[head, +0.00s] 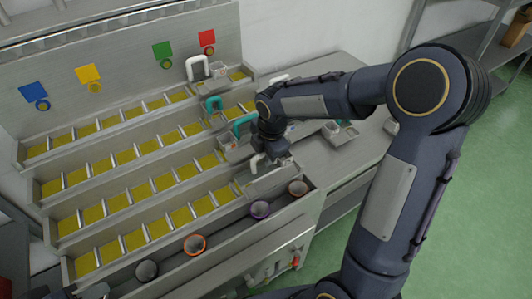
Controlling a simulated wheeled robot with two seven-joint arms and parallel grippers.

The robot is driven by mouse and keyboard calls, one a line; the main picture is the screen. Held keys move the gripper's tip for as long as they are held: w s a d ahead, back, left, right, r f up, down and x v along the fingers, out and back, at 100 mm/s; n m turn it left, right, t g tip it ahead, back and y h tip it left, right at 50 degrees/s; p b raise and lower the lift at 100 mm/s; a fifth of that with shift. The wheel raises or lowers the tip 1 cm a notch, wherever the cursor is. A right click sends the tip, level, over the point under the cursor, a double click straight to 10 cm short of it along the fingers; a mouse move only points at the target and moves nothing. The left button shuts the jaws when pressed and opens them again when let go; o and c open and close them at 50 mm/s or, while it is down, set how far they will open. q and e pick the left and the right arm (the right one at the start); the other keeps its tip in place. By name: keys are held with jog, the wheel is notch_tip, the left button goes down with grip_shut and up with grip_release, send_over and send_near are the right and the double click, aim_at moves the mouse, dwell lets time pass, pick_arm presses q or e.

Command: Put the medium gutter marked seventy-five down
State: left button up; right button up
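A grey gutter piece (272,183) with a white handle (256,161) is at the right end of the lowest yellow-filled channel. My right gripper (268,160) reaches down right at this handle. Its fingertips are small and partly hidden, so I cannot tell whether they close on it. I cannot tell whether the piece touches the channel beneath. No seventy-five mark is readable. Other handles stand up the steps: a teal handle (243,124), a second teal handle (213,103) and a white handle (197,67). My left gripper does not show.
Stepped channels (130,178) with yellow cells rise to a back panel with blue, yellow, green and red tags. Several cups, including an orange-rimmed cup (195,245) and a purple-rimmed cup (260,210), line the front. Small clear containers (340,132) stand on the metal table (325,66).

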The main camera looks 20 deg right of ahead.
aim_at(270, 172)
jog(key=shift+r, duration=0.1)
notch_tip(270, 172, up, 11)
jog(key=s, duration=0.2)
jog(key=s+d+r+m, duration=0.1)
jog(key=s+r+m, duration=0.1)
jog(key=s+m, duration=0.35)
jog(key=s+a+f+m+t+y, duration=0.1)
jog(key=s+f+m, duration=0.1)
jog(key=s+m, duration=0.6)
jog(key=s+a+f+m+t+y, duration=0.2)
jog(key=s+m, duration=0.6)
jog(key=shift+p, duration=0.45)
jog(key=shift+d+t, duration=0.1)
jog(key=shift+t, duration=0.2)
